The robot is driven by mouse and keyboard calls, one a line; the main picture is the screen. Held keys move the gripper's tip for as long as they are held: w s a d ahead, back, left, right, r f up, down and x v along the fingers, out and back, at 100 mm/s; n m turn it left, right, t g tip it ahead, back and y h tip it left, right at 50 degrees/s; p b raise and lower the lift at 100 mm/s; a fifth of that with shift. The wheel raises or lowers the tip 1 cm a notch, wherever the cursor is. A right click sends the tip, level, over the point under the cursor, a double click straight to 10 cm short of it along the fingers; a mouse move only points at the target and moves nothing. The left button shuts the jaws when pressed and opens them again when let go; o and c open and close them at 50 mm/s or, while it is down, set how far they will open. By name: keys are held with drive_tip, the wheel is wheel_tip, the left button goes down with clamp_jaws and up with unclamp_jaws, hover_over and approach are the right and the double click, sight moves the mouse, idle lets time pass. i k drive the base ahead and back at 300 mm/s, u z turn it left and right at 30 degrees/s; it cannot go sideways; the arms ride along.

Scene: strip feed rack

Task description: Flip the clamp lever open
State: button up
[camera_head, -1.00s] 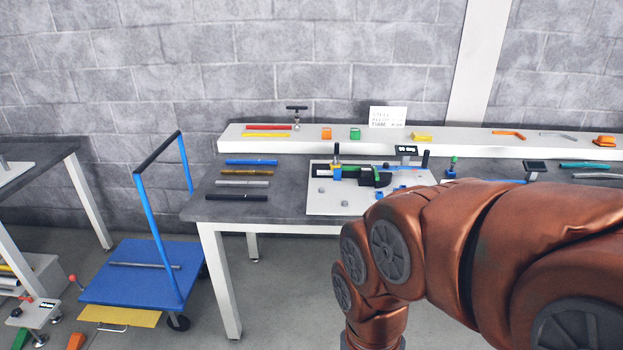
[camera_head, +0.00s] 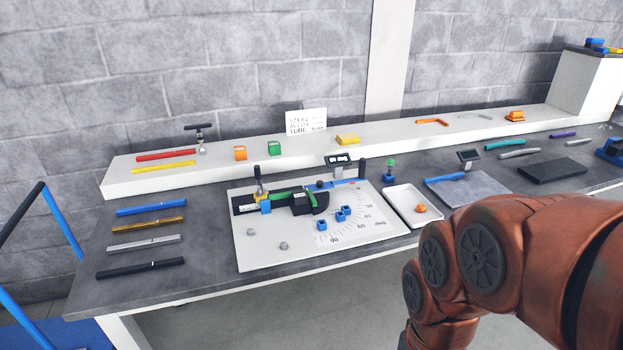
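A bending fixture with a white base plate (camera_head: 258,255) lies on the grey workbench. At its left end stands an upright lever with a dark grip (camera_head: 257,173), which looks like the clamp lever, above a yellow and blue block (camera_head: 264,205). A green strip (camera_head: 281,196) runs from this block toward a black rounded former (camera_head: 319,203). A blue arm with a dark upright handle (camera_head: 362,168) is at the fixture's right. My copper-coloured arm fills the lower right, well apart from the lever. My gripper is outside the picture.
Several coloured bars, such as a blue one (camera_head: 151,209), lie left of the fixture. A white tray (camera_head: 398,196) with an orange piece is at its right. A white raised shelf (camera_head: 122,186) runs behind, below the wall. The blue cart's handle (camera_head: 62,228) is at the left edge.

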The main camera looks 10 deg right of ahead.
sight(257, 173)
drive_tip(key=u, duration=0.05)
drive_tip(key=i, duration=1.3)
drive_tip(key=z, duration=0.1)
drive_tip(key=k, duration=0.65)
drive_tip(key=u, duration=1.1)
drive_tip(key=i, duration=0.5)
drive_tip(key=u, duration=0.05)
